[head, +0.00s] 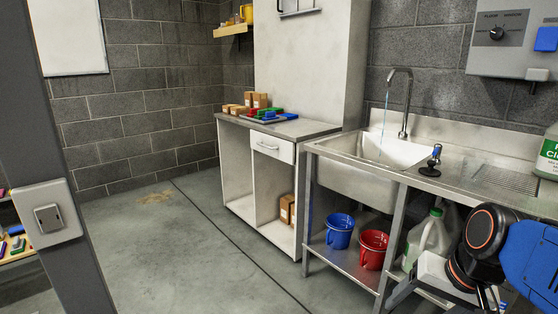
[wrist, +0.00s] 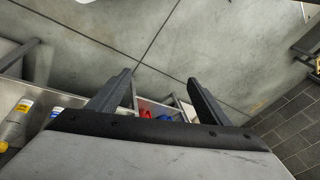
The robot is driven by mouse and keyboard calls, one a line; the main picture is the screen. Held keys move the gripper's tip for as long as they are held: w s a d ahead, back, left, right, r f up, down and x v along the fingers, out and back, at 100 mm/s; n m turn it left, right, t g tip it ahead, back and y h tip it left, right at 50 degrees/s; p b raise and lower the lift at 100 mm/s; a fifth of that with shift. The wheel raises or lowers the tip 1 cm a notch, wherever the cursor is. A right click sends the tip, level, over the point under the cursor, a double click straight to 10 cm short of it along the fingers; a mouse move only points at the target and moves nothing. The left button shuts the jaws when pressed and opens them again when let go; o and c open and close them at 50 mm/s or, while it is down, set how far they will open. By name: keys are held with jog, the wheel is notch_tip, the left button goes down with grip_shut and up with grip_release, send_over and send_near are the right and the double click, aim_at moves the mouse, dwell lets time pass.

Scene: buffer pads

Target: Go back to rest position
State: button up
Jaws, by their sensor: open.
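My gripper (wrist: 160,76) shows in the wrist view with its two dark fingers spread wide apart. Nothing is between the fingers, and they touch nothing that I can see. Beyond them lies the grey floor (wrist: 185,45). In the head view my arm is folded at the lower right, in front of the sink unit, and the fingers are not clear there. Several blue, red and green pads (head: 268,117) lie on top of the cabinet (head: 273,150), well away from my arm.
The metal sink counter (head: 440,185) stands close to my arm. A blue bucket (head: 340,231), a red bucket (head: 373,249) and a jug (head: 428,238) sit on its lower shelf. A post with a switch (head: 48,218) is at left.

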jog(key=shift+s+d+f+n+t+h, duration=0.1)
jog(key=shift+s+d+n+t+h, duration=0.15)
jog(key=shift+s+n, duration=0.4)
jog(key=shift+s+f+n+t+h, duration=0.15)
jog(key=shift+s+n+h, duration=0.2)
jog(key=shift+n, duration=0.6)
jog(key=shift+s+d+n+t+h, duration=0.2)
jog(key=shift+s+n+h, duration=0.15)
jog(key=shift+n, duration=0.45)
